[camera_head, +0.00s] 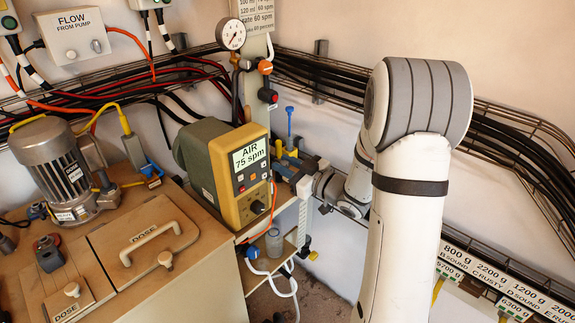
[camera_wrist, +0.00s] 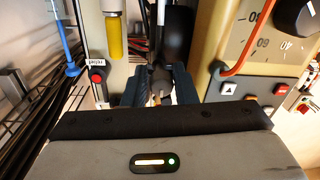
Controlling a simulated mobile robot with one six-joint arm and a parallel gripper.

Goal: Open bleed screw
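My gripper (camera_wrist: 158,88) reaches in beside the yellow and grey pump (camera_head: 240,165), on its right side in the head view. In the wrist view its two dark fingers stand apart, with a dark fitting (camera_wrist: 160,72) at the gap between them. I cannot tell whether the fingers touch it. The bleed screw cannot be made out for certain; the fitting may carry it. In the head view my wrist (camera_head: 325,183) hides much of this spot. The pump's display reads AIR 75 spm, and the pump front (camera_wrist: 270,60) fills the right of the wrist view.
A red button marked relief (camera_wrist: 97,76), a yellow cylinder (camera_wrist: 114,38) and a blue rod (camera_wrist: 66,45) stand left of the fingers in the wrist view. A gauge (camera_head: 231,34) is above the pump; cable trays line the wall.

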